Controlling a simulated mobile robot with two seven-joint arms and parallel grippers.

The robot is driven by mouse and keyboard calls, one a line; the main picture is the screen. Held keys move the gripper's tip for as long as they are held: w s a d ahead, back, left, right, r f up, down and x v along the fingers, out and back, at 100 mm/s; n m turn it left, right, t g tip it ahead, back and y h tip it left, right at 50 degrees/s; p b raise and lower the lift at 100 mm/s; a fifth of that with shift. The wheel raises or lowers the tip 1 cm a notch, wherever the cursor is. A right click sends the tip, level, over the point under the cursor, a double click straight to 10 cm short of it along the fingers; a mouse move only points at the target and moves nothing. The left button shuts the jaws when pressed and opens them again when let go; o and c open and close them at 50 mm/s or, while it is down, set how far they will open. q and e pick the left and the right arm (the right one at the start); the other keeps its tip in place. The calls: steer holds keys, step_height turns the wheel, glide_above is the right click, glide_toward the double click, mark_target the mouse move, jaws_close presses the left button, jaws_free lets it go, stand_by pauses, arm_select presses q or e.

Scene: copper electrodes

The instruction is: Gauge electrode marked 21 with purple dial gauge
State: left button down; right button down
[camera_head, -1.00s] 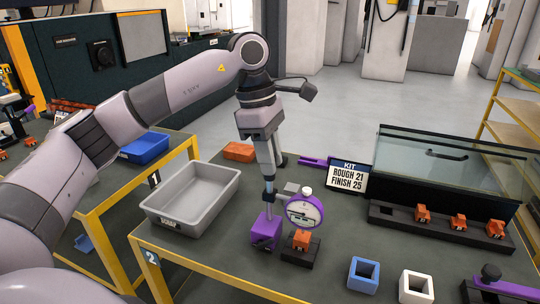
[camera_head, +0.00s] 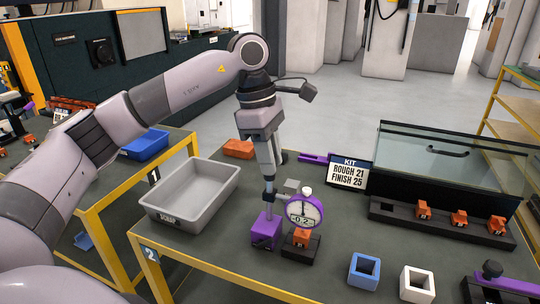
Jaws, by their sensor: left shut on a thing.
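The purple dial gauge (camera_head: 304,209) stands on the front table, with a round white face on a purple base block (camera_head: 265,232). Its readout looks like -0.2. A copper-orange electrode (camera_head: 301,238) sits on a black block directly below the dial; its mark is too small to read. My left gripper (camera_head: 269,196) points down and is shut on the upper part of the gauge's stand, left of the dial. The exact contact is partly hidden. More orange electrodes, one of them here (camera_head: 459,221), stand in a black rack (camera_head: 395,216) at the right. My right gripper is not in view.
A grey bin (camera_head: 160,212) stands left of the gauge. A kit sign (camera_head: 347,173) reads rough 21, finish 25. A glass-sided tank (camera_head: 450,160) is behind the rack. Blue (camera_head: 364,271) and white (camera_head: 416,285) square holders stand in front. An orange block (camera_head: 238,148) lies behind the bin.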

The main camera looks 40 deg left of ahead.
arm_select(q)
steer(key=c, duration=0.9)
jaws_free()
steer(key=shift+r, duration=0.15)
steer(key=shift+o, duration=0.2)
steer(key=shift+f, duration=0.25)
steer(key=v, duration=0.7)
steer(key=shift+r, duration=0.3)
steer(key=shift+d, duration=0.1)
